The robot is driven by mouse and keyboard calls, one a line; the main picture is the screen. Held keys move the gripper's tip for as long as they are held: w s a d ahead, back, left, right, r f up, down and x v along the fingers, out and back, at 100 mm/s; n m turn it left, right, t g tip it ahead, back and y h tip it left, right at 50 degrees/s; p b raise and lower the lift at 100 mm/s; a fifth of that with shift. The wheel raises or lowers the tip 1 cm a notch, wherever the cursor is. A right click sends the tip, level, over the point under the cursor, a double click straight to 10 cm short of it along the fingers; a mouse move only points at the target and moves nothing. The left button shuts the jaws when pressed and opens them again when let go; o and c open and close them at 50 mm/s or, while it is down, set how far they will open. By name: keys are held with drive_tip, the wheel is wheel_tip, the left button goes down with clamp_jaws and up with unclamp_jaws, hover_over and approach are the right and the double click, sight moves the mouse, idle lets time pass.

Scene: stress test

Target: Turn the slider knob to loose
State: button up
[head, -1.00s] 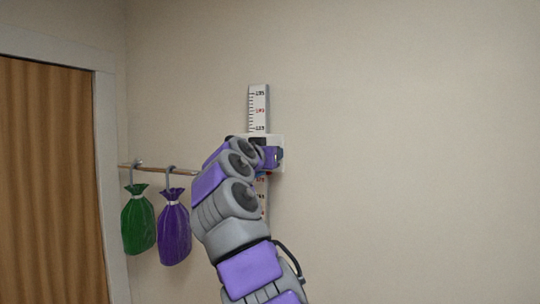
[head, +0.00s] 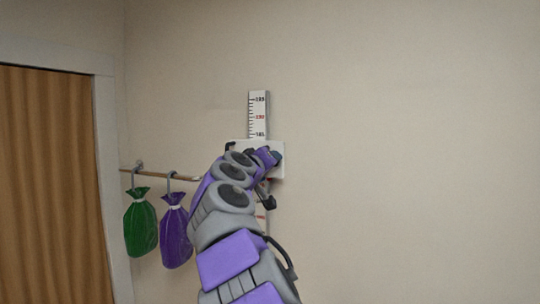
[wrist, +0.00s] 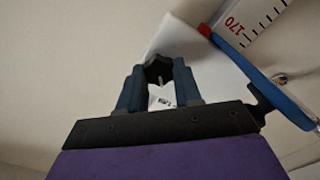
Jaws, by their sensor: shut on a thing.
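The slider (head: 278,166) is a white plate on a vertical ruler (head: 258,112) on the wall; my arm hides much of it in the head view. In the wrist view the white plate (wrist: 185,38) lies behind my fingers, and a dark lobed knob (wrist: 158,68) sits between the fingertips. My gripper (wrist: 158,78) has its two blue fingers closed on either side of this knob. In the head view my gripper (head: 272,156) is at the right part of the plate. A small label shows between the fingers, too small to read.
A blue and red bar (wrist: 262,82) crosses beside the ruler in the wrist view. Green (head: 140,225) and purple (head: 175,232) bags hang from a rail (head: 150,172) at left. A brown curtain (head: 50,190) is farther left. The wall at right is clear.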

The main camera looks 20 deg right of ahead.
drive_tip(key=shift+a+f+n+p, duration=0.1)
drive_tip(key=shift+n+p, duration=3.8)
drive_tip(key=shift+n, duration=0.8)
drive_tip(key=o, duration=1)
drive_tip(key=shift+w+a+f, duration=0.1)
drive_tip(key=shift+w+a, duration=0.1)
drive_tip(key=shift+o, duration=0.2)
drive_tip(key=shift+s, duration=0.15)
drive_tip(key=shift+s+a, duration=0.1)
